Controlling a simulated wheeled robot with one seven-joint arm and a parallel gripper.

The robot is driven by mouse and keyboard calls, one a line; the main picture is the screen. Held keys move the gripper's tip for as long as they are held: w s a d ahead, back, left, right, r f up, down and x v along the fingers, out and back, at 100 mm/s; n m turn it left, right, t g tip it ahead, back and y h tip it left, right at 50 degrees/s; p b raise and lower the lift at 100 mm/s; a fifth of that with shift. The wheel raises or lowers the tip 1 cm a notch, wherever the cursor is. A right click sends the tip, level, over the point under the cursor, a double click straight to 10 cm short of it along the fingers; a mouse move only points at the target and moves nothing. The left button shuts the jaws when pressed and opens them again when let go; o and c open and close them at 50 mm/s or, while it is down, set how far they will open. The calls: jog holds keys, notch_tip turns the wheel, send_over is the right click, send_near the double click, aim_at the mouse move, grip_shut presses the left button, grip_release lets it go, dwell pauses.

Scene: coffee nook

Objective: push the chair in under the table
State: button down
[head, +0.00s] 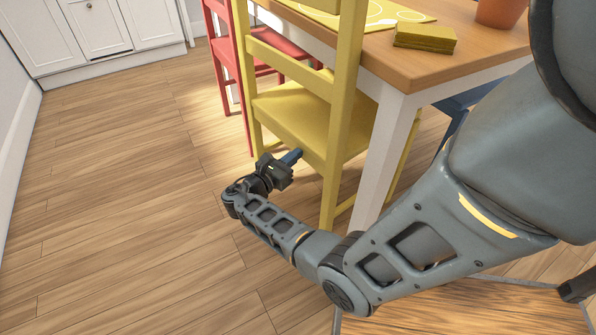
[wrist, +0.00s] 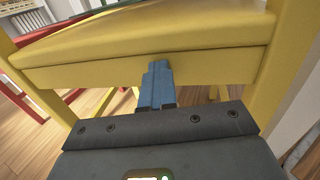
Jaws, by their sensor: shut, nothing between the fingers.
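A yellow chair (head: 306,117) stands at the near side of the wooden table (head: 440,66), its backrest towards me and its seat partly under the tabletop. My gripper (head: 291,156) is low behind the chair, at about the height of the seat's rear edge. In the wrist view the shut blue fingers (wrist: 157,85) point at the rail under the yellow seat (wrist: 150,45). The fingertips are very close to that rail; I cannot tell whether they touch it. Nothing is held between the fingers.
A red chair (head: 222,49) stands beyond the yellow one. A white table leg (head: 383,150) is just right of the yellow chair. A yellow napkin stack (head: 425,37) and a terracotta pot (head: 502,12) are on the table. The floor at left is clear up to white cabinets (head: 92,35).

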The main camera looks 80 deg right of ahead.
jog(key=p+v, duration=0.1)
jog(key=v, duration=0.8)
jog(key=shift+a+p, duration=0.3)
jog(key=shift+a, duration=0.1)
jog(key=shift+w, duration=0.15)
